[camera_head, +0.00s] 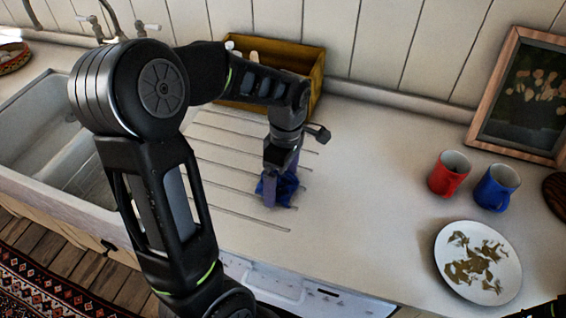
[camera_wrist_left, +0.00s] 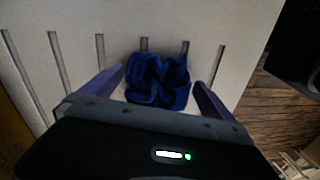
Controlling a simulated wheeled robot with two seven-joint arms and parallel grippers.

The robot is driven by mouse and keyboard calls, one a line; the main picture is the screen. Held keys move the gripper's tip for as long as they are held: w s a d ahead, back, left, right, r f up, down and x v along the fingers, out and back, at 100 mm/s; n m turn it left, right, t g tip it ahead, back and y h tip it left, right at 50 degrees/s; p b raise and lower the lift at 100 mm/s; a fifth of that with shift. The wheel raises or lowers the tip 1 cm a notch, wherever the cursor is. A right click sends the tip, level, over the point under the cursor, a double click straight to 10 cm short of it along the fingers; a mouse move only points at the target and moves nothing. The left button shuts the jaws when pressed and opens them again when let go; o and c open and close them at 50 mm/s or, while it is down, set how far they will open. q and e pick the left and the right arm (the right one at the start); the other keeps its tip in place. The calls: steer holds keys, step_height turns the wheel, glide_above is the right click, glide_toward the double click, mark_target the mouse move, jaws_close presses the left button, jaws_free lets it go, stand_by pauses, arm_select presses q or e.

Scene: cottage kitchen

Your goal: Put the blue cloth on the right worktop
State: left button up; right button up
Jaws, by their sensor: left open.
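The blue cloth (camera_head: 286,187) lies crumpled on the grooved drainer part of the worktop (camera_head: 350,215), right of the sink. My left gripper (camera_head: 281,192) points down over the cloth, its fingers on either side of it. In the left wrist view the cloth (camera_wrist_left: 158,80) sits between the two open fingers of the left gripper (camera_wrist_left: 160,92). I cannot tell whether the fingers touch it. The gripper and arm hide part of the cloth in the head view. At the bottom right corner a dark part of my own body shows; my right gripper cannot be made out.
A wooden box (camera_head: 317,82) stands behind the arm by the wall. A red mug (camera_head: 449,174), a blue mug (camera_head: 496,188) and a stained plate (camera_head: 478,264) stand on the right. A framed picture (camera_head: 524,98) leans at the back right. The worktop between drainer and mugs is clear.

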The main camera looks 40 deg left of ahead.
mark_target(285, 179)
arm_select(q)
step_height(285, 179, up, 12)
steer(key=w, duration=0.1)
steer(key=shift+w+b, duration=0.25)
steer(key=shift+b, duration=0.1)
steer(key=shift+a+f, duration=0.1)
steer(key=shift+f, duration=0.05)
stand_by(0.4)
